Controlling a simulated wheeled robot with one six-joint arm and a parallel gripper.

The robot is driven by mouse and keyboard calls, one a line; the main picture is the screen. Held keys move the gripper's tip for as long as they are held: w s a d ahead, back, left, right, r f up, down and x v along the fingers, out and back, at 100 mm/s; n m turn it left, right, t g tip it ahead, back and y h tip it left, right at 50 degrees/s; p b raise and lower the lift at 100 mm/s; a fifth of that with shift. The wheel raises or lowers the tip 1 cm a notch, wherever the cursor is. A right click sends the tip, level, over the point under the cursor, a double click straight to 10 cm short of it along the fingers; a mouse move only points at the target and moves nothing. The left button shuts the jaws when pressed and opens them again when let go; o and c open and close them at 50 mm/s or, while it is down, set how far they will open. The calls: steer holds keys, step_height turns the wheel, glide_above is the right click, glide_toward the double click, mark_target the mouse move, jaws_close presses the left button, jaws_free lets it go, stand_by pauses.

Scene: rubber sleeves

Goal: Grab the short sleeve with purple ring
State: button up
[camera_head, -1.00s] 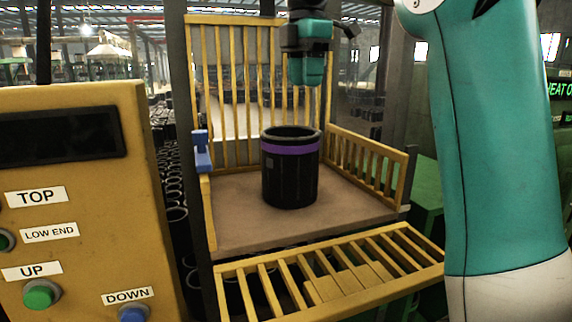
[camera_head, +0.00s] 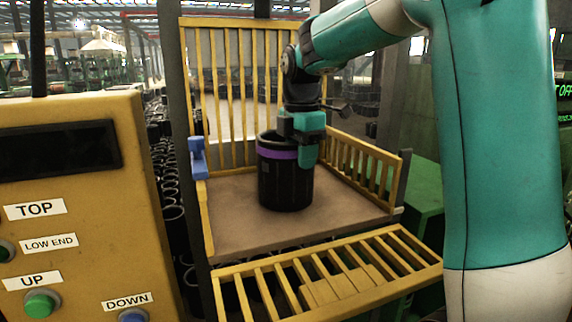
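The short black sleeve with a purple ring (camera_head: 284,186) stands upright on the brown platform (camera_head: 235,229) inside a yellow-railed cage. The purple band runs around it just below its rim. My gripper (camera_head: 309,148) is at the sleeve's upper right rim, with one teal finger down along the sleeve's right outer side. The other finger is hidden, so I cannot tell whether the gripper is open or shut on the wall. It covers part of the rim and the band.
Yellow railings (camera_head: 364,165) enclose the platform at the back and right. The front gate (camera_head: 340,280) is folded down. A blue block (camera_head: 198,157) sits on the left rail. A yellow control panel (camera_head: 75,200) with buttons stands at the left.

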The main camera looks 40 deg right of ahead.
steer(key=shift+f, duration=0.1)
steer(key=shift+c, duration=0.4)
jaws_close()
stand_by(1.0)
